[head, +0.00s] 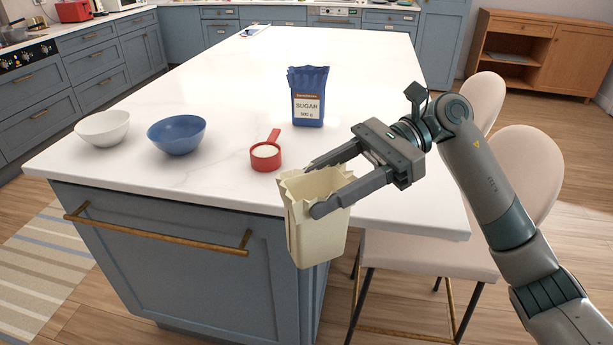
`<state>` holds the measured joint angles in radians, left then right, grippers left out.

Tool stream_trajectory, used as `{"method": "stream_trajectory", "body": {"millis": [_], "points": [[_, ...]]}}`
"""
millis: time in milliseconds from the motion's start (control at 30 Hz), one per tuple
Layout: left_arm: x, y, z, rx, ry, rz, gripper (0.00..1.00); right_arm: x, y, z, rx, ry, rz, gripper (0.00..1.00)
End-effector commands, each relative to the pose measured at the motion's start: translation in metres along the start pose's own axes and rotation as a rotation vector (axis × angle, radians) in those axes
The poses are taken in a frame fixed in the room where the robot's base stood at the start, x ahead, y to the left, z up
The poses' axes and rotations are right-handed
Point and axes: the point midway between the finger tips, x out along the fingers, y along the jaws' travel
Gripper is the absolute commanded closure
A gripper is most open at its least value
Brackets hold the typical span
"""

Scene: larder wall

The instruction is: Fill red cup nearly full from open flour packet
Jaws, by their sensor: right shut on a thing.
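The red cup (265,160) stands upright on the white worktop near its front edge, its handle pointing back and right. White powder shows inside it, close below the rim. A cream packet with an open, jagged top (318,236) is held roughly upright by my right gripper (315,190), which is shut on its upper part. The packet is in front of and right of the cup, apart from it, and overlaps the island's front corner in the view. No label shows on the packet, and its contents are hidden. My left gripper is out of view.
A blue sugar packet (309,97) stands behind the cup. A blue bowl (177,135) and a white bowl (103,128) stand to the left. The island worktop (350,55) is mostly clear further back. Pale chairs (520,180) stand at its right side.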

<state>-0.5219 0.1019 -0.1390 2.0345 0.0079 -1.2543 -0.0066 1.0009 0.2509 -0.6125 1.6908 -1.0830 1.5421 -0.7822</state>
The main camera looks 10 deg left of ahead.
Motion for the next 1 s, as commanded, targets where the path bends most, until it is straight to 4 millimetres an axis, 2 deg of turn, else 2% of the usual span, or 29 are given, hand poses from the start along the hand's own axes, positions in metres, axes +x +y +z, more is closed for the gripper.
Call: {"method": "stream_trajectory", "body": {"millis": [167,367,700,833,1000], "points": [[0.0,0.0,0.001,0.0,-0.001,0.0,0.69,-0.019,0.013,-0.026,0.045,-0.005,-0.143,0.97],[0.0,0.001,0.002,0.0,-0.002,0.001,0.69,-0.056,0.034,-0.068,0.126,-0.003,-0.401,0.97],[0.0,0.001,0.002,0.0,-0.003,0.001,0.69,-0.124,0.087,-0.144,0.269,0.001,-0.854,0.97],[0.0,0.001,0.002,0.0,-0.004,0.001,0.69,-0.145,0.109,-0.165,0.312,0.001,-0.991,0.97],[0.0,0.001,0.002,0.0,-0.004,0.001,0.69,-0.162,0.129,-0.181,0.345,0.001,-1.105,0.97]]}}
